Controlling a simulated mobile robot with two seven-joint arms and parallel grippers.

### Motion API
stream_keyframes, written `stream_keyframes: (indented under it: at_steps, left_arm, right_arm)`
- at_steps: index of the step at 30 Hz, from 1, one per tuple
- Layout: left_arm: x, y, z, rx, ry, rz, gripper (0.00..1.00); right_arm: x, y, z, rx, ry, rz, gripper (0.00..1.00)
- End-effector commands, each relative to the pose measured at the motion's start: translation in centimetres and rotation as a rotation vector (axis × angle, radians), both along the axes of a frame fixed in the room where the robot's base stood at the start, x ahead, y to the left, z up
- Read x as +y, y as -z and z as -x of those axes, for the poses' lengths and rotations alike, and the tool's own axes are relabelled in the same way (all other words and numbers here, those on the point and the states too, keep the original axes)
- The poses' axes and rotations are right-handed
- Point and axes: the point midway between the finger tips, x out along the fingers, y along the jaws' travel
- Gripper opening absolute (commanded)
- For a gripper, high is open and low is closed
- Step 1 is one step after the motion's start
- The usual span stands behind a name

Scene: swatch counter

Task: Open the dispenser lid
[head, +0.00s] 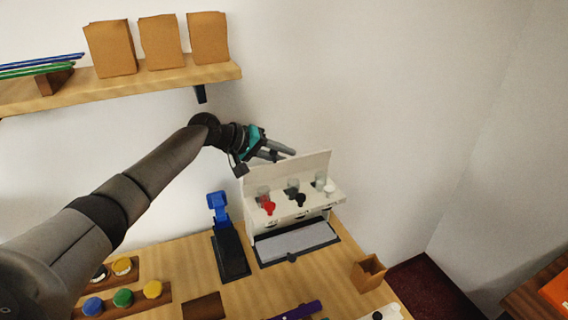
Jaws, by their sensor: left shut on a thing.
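The white dispenser (263,221) stands at the back of the wooden counter. Its lid (314,163) stands raised and upright along the back, above several clear cups and red, black and white knobs. My left gripper (288,152) is at the upper left edge of the lid, coming in from the left, and is shut on the lid. The exact contact at the fingertips is small and hard to make out. My right gripper does not show.
A blue and black stand (230,250) is left of the dispenser. A small open wooden box (368,273) is at the right. Round colored jars (123,297) sit in racks at front left. A wall shelf (160,83) with brown bags hangs above my left arm.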

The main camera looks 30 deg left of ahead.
Motion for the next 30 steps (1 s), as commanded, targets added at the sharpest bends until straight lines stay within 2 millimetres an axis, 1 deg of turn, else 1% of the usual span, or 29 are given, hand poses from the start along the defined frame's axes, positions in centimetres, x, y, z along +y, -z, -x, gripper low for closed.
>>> stream_keyframes:
  at_steps: [1,12,30]
  left_arm:
    - [-0.2,0.9,0.0,0.036,0.003,0.03,0.0]
    - [0.5,1.2,-0.5,0.152,0.006,0.159,0.0]
    - [0.6,1.4,-0.6,0.195,0.01,0.198,0.0]
  right_arm:
    - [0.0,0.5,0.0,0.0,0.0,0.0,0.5]
    - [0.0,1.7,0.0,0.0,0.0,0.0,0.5]
    - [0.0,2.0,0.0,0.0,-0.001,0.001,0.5]
